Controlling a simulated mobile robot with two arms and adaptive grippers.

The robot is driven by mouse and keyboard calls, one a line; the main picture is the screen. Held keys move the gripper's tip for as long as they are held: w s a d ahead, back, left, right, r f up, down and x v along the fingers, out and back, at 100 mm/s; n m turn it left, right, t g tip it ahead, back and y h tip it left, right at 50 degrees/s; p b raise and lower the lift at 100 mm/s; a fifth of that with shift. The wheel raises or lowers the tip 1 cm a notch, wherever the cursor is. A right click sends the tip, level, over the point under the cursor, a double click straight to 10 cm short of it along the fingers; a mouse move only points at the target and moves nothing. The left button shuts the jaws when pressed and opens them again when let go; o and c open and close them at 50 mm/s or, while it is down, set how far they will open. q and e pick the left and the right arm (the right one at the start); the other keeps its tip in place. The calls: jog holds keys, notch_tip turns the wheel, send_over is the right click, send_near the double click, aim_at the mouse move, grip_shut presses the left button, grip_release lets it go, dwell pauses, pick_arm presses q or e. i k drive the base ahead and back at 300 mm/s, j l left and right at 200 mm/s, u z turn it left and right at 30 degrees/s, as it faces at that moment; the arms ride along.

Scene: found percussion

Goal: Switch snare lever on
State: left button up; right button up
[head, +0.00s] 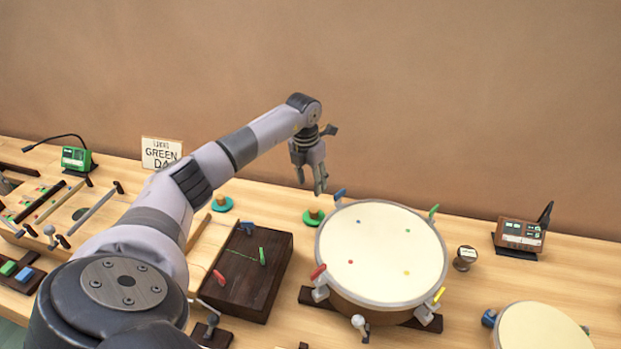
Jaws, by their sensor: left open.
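A round drum (382,255) with a cream head stands on the table right of centre. Blue, green, red and yellow pieces sit around its rim, with matching dots on its head. A small lever with a pale round knob (358,322) stands at the drum's front side; I cannot tell for certain whether it is the snare lever, or its setting. My left gripper (314,190) is open and empty, fingers pointing down, above the table behind the drum's back left edge. It appears apart from the drum. My right gripper is not in view.
A dark wooden box (240,285) with coloured pegs stands left of the drum. A second drum (541,328) is at the front right. A brown device (520,236) and a green device (77,159) stand near the wall. A sign (161,152) is at the back left.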

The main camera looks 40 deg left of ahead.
aim_at(358, 321)
jog(key=u, duration=0.85)
